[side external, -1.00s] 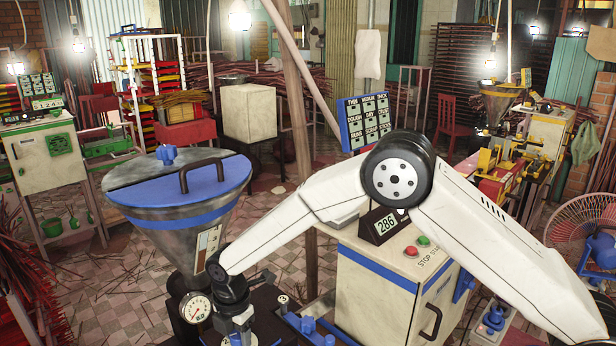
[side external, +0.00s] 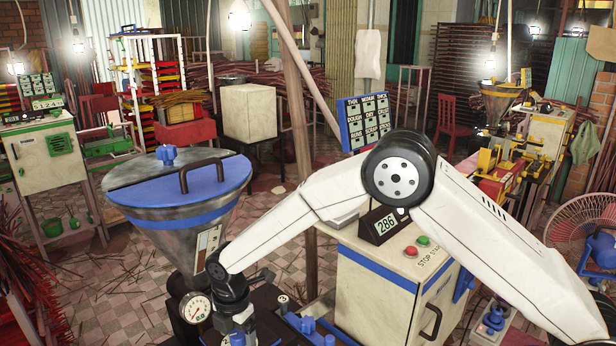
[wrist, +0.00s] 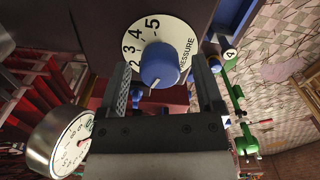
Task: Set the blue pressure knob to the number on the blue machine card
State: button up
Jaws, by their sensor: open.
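The blue pressure knob (wrist: 159,66) sits on a round white dial (wrist: 133,45) lettered PRESSURE, with 2, 3, 4 and 5 readable in the wrist view. A pale mark on the knob faces the lower edge of the picture, away from those numbers. My gripper (wrist: 163,84) is open, with one finger on each side of the knob; I cannot tell whether they touch it. In the side view my gripper (side external: 238,325) is low beside the blue-lidded hopper, and the knob is not clearly seen.
A pressure gauge (wrist: 62,142) is close to my gripper at lower left. Green fittings (wrist: 240,138) and a round tag marked 4 (wrist: 230,54) are at right.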

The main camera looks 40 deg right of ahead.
aim_at(238, 334)
jog(key=shift+r, duration=3.8)
jog(key=shift+d, duration=0.1)
jog(key=shift+s+d+r+m, duration=0.1)
jog(key=shift+s+d+m, duration=0.1)
jog(key=shift+d+m, duration=0.25)
jog(key=s+d+m+t, duration=0.2)
jog(key=s+d+m, duration=1.7)
jog(key=s+m, duration=0.1)
jog(key=shift+r+t, duration=0.2)
jog(key=shift+t, duration=0.1)
